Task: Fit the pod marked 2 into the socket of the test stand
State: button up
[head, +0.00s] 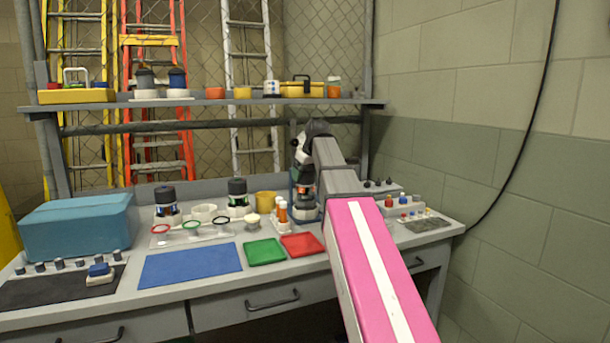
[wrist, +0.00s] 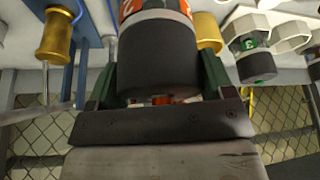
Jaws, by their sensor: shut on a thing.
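My gripper (wrist: 158,85) is shut on a dark grey pod (wrist: 158,50) with a white band. The green fingers press on both sides of the pod. In the head view the pod (head: 306,189) shows its orange band at the blue frame of the test stand (head: 292,186), below my arm. A pale, dark-topped part lies under the pod. The socket is hidden in the wrist view, and I cannot tell whether the pod is seated.
A green-marked pod (head: 237,194) and another dark pod (head: 166,203) stand in white holders, with an empty hexagonal holder (head: 204,212) between them. Orange-white bottles (head: 282,213) stand close left of the stand. Red (head: 302,244) and green (head: 264,252) trays lie in front.

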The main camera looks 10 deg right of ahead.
aim_at(305, 184)
jog(key=shift+f, duration=2.25)
dwell(0.6)
jog(key=o, duration=1.4)
jog(key=shift+r, duration=0.15)
jog(key=v, duration=1)
jog(key=shift+s+d+r, duration=0.1)
jog(key=shift+s+r, duration=0.05)
jog(key=shift+r, duration=0.15)
